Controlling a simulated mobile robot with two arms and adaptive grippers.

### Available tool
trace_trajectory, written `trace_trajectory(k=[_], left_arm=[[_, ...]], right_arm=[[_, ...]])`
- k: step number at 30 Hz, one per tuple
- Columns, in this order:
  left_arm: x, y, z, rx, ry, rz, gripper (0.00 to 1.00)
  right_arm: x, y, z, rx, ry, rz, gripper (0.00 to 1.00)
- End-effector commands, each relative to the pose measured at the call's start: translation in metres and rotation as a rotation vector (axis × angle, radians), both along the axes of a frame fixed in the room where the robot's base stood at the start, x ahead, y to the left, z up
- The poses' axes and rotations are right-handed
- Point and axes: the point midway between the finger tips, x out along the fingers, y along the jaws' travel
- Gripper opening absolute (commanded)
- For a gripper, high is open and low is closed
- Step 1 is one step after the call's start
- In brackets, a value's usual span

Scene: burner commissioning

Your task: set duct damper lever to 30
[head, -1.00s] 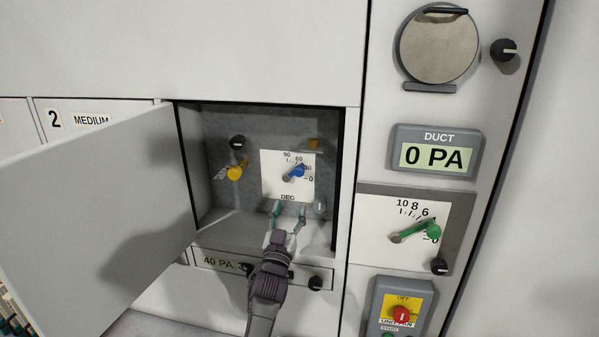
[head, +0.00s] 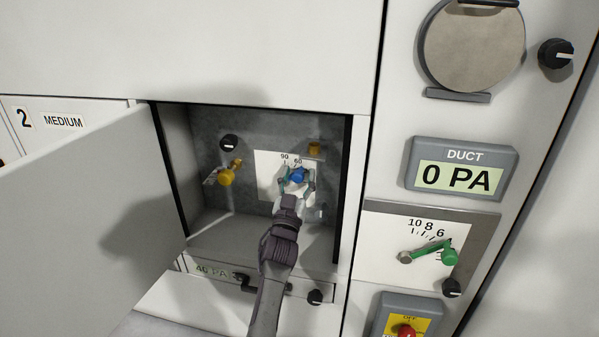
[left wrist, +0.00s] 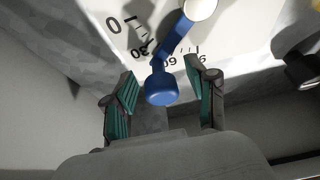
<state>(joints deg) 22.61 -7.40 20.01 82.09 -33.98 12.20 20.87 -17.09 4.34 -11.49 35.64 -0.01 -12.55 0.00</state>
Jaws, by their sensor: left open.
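A blue lever (head: 298,175) with a round knob sits on a white degree dial (head: 266,173) inside the open compartment. In the left wrist view the lever (left wrist: 171,43) runs from its pivot toward the marks between 30 and 60; its exact reading is hard to tell. My left gripper (head: 297,183) is open, with one finger on each side of the blue knob. In the left wrist view the knob (left wrist: 161,89) shows between the two spread fingers, with gaps on both sides. My gripper hides the lower part of the dial in the head view. My right gripper is out of view.
The compartment door (head: 85,215) stands open at the left. A yellow valve handle (head: 227,175) and a black knob (head: 229,143) are left of the dial. Right of the compartment are a DUCT display (head: 459,171) reading 0 PA and a green lever (head: 436,252).

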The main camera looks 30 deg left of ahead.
Motion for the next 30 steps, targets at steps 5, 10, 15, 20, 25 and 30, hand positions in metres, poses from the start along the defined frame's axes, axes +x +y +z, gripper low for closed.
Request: trace_trajectory(k=[5,10,15,20,25,30], left_arm=[[0.0,0.0,0.0,0.0,0.0,0.0,0.57],[0.0,0.0,0.0,0.0,0.0,0.0,0.29],[0.0,0.0,0.0,0.0,0.0,0.0,0.01],[0.0,0.0,0.0,0.0,0.0,0.0,0.0],[0.001,-0.002,-0.005,0.063,0.017,0.0,0.0],[0.002,-0.008,-0.014,0.232,0.06,-0.002,0.0]], right_arm=[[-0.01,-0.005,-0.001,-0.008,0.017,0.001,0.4],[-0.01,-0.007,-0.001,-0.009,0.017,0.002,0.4],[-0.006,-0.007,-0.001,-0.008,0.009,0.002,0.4],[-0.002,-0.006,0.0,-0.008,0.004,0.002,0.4],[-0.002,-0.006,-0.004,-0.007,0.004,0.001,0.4],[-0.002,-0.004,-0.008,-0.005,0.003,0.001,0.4]])
